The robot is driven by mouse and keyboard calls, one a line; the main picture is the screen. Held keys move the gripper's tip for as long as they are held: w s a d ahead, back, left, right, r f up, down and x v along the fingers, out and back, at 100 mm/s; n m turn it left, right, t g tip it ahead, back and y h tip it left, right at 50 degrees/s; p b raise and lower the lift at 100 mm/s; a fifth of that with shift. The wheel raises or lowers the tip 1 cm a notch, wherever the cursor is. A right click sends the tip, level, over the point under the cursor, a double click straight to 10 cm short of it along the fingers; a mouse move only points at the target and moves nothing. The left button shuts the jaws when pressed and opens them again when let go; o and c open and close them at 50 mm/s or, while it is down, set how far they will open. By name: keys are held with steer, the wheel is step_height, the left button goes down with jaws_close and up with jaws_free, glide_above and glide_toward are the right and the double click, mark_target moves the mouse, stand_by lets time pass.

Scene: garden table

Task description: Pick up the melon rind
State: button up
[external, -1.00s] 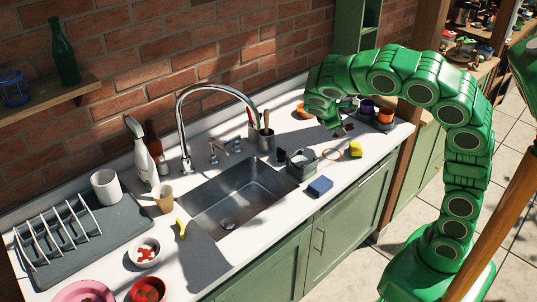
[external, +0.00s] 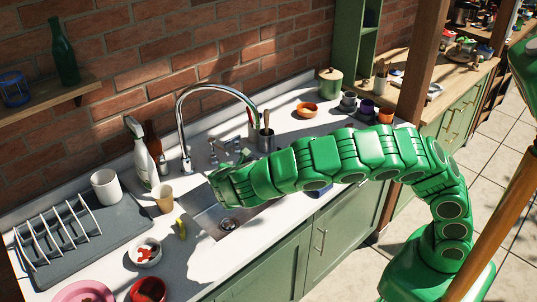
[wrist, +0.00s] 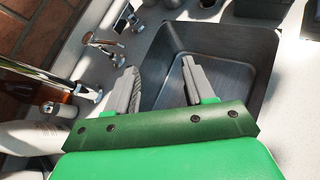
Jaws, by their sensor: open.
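A small curved yellow-green piece (external: 181,228), which may be the melon rind, sits on the white counter just left of the sink in the external view. It is too small to identify surely. I do not see it in the wrist view. My gripper (wrist: 163,88) is open, with its two grey fingers apart and nothing between them. It is above the sink area, with the sink basin (wrist: 238,38) beyond the fingers in the wrist view. In the external view the end of my arm hangs over the sink, a little right of the yellow piece; the fingers are hard to make out.
The tall faucet (external: 181,120) rises behind the sink, close to my arm. A tan cup (external: 163,198), a white mug (external: 105,187), a dish rack (external: 60,240), a white bowl (external: 145,262) and a red bowl (external: 148,290) stand to the left. A spray bottle (external: 138,155) stands by the wall.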

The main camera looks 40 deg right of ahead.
steer(key=s+a+f+n+t+y, duration=0.1)
steer(key=a+f+n+t, duration=0.15)
steer(key=a, duration=0.55)
steer(key=s+a+f+n+t+y, duration=0.1)
steer(key=s+a+n, duration=0.15)
steer(key=a, duration=0.45)
steer(key=n+t+y, duration=0.1)
steer(key=n+y, duration=0.2)
steer(key=n, duration=0.1)
glide_toward(182, 230)
steer(key=x, duration=0.2)
steer(key=shift+w+d+f, duration=0.1)
steer(key=shift+w+f, duration=0.1)
steer(key=shift+f, duration=0.35)
steer(key=shift+r+x, duration=0.15)
steer(key=shift+x, duration=1.75)
steer(key=shift+r+x, duration=0.1)
steer(key=shift+x, duration=1.8)
steer(key=shift+w, duration=0.1)
jaws_close()
steer(key=shift+r, duration=0.1)
